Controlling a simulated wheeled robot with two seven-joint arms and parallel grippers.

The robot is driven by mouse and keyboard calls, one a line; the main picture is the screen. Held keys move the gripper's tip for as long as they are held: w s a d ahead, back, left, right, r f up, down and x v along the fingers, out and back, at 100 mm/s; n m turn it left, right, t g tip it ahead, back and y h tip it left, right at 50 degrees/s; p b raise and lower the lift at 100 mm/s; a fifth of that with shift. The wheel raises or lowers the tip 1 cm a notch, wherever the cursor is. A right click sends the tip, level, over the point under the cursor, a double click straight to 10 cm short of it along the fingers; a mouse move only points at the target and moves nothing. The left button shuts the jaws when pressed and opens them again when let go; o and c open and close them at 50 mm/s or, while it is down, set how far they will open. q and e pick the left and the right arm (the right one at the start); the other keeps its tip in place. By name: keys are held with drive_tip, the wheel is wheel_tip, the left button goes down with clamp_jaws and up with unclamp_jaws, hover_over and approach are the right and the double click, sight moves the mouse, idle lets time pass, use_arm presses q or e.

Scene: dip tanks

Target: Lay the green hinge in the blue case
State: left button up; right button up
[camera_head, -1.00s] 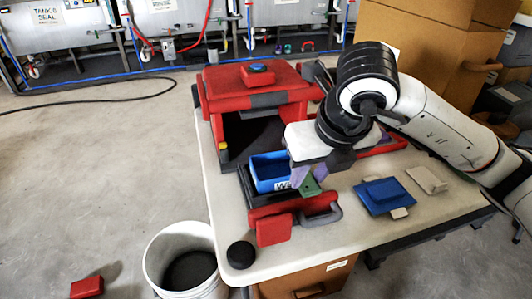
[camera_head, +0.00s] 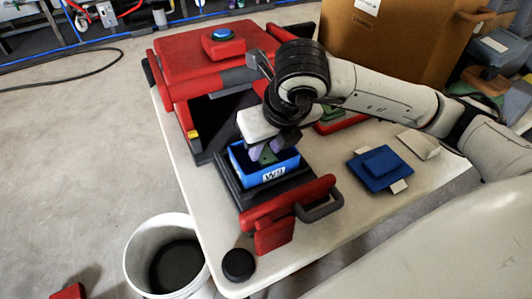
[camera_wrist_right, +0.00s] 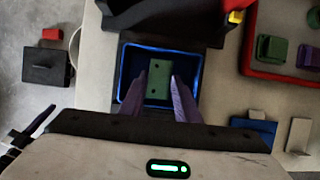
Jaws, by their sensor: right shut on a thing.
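The blue case (camera_head: 274,176), an open box with a white label reading "W9", sits on a black drawer at the front of a red machine. My right gripper (camera_head: 263,153) has purple fingers and is shut on the green hinge (camera_head: 268,157). It holds the hinge at the case's opening. In the right wrist view the hinge (camera_wrist_right: 159,80) shows as a flat green plate with small holes, within the outline of the case (camera_wrist_right: 197,62). Whether the hinge touches the case floor cannot be told. My left gripper is not in view.
The red machine (camera_head: 190,55) with a blue button stands behind the case. The red drawer front (camera_head: 285,205) with a handle is in front. A blue block (camera_head: 380,168), a beige piece (camera_head: 418,144) and a black disc (camera_head: 238,264) lie on the table. A white bucket (camera_head: 152,240) stands on the floor.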

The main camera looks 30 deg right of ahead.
drive_tip(key=shift+f, duration=1.25)
drive_tip(key=o, duration=1.1)
drive_tip(key=p+v, duration=0.1)
drive_tip(key=v, duration=1.1)
